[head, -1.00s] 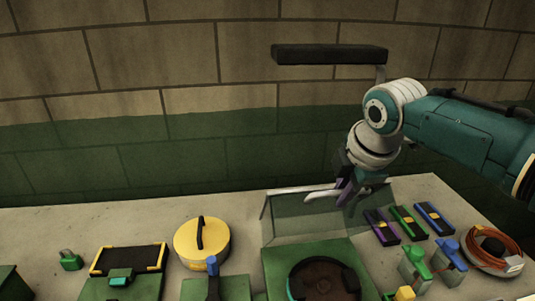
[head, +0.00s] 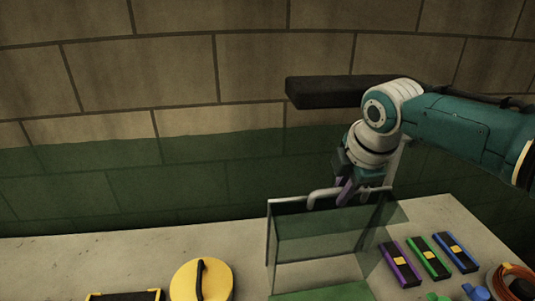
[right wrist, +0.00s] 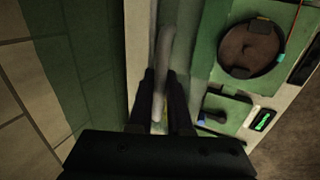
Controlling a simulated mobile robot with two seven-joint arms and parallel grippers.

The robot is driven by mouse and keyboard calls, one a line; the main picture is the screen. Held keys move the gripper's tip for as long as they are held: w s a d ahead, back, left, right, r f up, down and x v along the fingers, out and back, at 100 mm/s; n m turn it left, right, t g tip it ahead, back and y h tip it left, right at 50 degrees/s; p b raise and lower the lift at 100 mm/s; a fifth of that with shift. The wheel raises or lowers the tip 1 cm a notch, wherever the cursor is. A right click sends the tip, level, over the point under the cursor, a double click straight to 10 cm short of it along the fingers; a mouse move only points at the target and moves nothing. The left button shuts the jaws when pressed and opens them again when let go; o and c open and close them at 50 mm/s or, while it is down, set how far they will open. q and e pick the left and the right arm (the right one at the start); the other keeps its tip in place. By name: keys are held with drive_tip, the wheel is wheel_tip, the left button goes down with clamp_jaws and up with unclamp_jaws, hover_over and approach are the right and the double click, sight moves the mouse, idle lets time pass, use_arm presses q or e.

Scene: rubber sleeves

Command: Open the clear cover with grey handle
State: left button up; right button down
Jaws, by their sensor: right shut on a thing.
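The clear cover (head: 325,240) is raised and stands roughly upright behind its green base (head: 325,292). The grey handle (head: 322,197) runs along the cover's top edge. My right gripper (head: 344,192) is shut on this handle. In the right wrist view the handle (right wrist: 164,50) passes between the fingers (right wrist: 161,80), and the clear pane lies to its right. The dark round part (right wrist: 250,48) on the base is in the open in that view. My left gripper is not in view.
Purple, green and blue blocks (head: 428,258) lie right of the cover. A coiled orange cable (head: 512,280) is at the far right. A yellow round lid (head: 201,282) is to the left. A black bar (head: 335,91) hangs above, near my right arm. A wall stands behind.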

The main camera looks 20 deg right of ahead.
drive_tip(key=c, duration=0.8)
unclamp_jaws()
drive_tip(key=shift+c, duration=0.2)
drive_tip(key=shift+r, duration=0.1)
drive_tip(key=v, duration=0.9)
drive_tip(key=shift+s+r, duration=0.2)
drive_tip(key=shift+r, duration=0.1)
drive_tip(key=shift+f, duration=0.1)
